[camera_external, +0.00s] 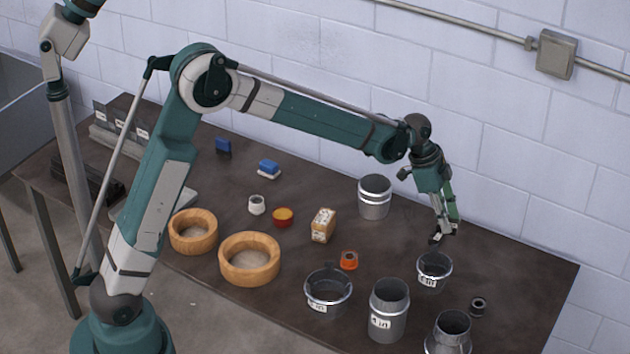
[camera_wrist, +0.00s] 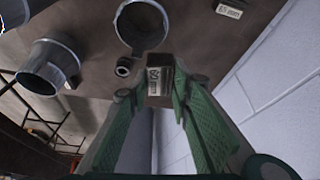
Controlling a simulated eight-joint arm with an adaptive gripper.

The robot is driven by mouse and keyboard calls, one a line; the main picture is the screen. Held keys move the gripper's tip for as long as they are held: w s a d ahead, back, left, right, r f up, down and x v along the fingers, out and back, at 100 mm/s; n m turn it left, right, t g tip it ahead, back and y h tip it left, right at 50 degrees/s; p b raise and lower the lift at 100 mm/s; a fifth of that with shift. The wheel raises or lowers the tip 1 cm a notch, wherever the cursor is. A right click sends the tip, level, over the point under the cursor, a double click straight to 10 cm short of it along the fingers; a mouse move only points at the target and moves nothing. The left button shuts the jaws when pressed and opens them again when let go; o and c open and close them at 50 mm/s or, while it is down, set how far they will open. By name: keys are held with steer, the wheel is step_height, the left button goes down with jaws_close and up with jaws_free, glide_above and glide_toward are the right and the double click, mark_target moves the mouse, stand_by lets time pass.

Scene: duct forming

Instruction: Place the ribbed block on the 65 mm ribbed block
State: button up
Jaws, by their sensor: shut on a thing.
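My gripper (camera_wrist: 152,92) is shut on a dark block (camera_wrist: 160,62) with a pale millimetre label, whose first digits I cannot read surely. In the external view, my gripper (camera_external: 441,238) is above and just behind a short galvanized ring (camera_external: 434,272); the block there is small and dark between the fingers. In the wrist view, a pale millimetre label (camera_wrist: 229,10), which looks like 65 mm, shows at the upper right edge; the body it belongs to is mostly out of frame. I cannot make out ribs or pick out the 65 mm block in the external view.
Metal ducts stand nearby: a tall cylinder (camera_external: 389,312), a flared piece (camera_external: 452,334), a handled one (camera_external: 328,292) and one near the wall (camera_external: 374,197). A small black spool (camera_external: 478,305) lies at right. Wooden rings (camera_external: 249,260) are further left. Labelled dark pieces (camera_external: 120,124) stand far left.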

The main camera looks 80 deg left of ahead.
steer(key=n, duration=0.2)
glide_above(435, 233)
steer(key=shift+y, duration=0.3)
steer(key=shift+d+f+p, duration=0.1)
steer(key=shift+f+p, duration=0.2)
steer(key=shift+f, duration=2.35)
steer(key=shift+f, duration=3.1)
steer(key=shift+f, duration=1.9)
steer(key=shift+f, duration=0.2)
